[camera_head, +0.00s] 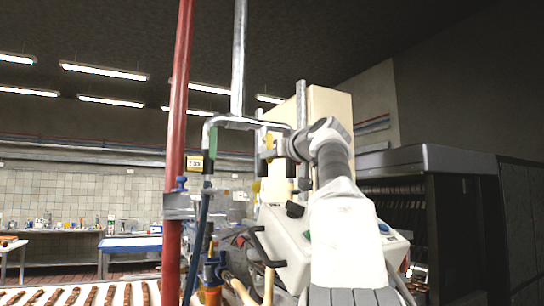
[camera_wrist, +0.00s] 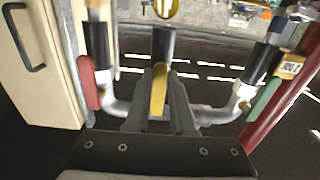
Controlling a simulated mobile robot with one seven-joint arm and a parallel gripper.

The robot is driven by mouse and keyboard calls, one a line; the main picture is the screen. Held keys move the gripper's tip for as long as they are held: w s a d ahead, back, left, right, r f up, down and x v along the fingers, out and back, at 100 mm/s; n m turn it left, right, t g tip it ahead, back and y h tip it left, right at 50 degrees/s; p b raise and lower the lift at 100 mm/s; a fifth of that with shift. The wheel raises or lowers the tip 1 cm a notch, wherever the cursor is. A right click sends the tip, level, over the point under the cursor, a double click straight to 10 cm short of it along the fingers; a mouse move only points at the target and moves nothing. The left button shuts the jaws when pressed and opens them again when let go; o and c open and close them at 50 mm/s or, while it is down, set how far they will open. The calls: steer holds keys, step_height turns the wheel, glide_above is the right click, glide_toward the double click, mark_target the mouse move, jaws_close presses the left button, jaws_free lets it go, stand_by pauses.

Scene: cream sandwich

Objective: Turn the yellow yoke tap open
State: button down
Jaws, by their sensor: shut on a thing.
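The yellow yoke tap (camera_wrist: 158,88) is a narrow yellow lever in the middle of the wrist view, below a dark sleeve on a metal pipe. My gripper (camera_wrist: 160,112) is shut on this lever, with its grey fingers on both sides of it. In the head view, my gripper (camera_head: 270,150) reaches left into the pipe frame, and a yellow part (camera_head: 268,141) shows at its tips. The fingers and arm hide part of the tap there. A red handle (camera_wrist: 88,82) and a green handle (camera_wrist: 265,104) sit on the outer pipes, apart from my gripper.
A red pole (camera_head: 177,130) stands left of the pipe frame (camera_head: 232,122). A cream cabinet (camera_head: 328,105) stands behind my arm. A white machine (camera_head: 285,240) with a black handle is below. A dark machine (camera_head: 440,160) fills the right. A conveyor with brown bars (camera_head: 80,295) lies lower left.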

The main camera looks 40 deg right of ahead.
steer(key=c, duration=0.8)
jaws_free()
steer(key=shift+o, duration=0.2)
steer(key=b+v, duration=0.4)
steer(key=v, duration=1.3)
steer(key=shift+s+a+b, duration=0.15)
steer(key=shift+s+b, duration=0.05)
steer(key=shift+b, duration=0.2)
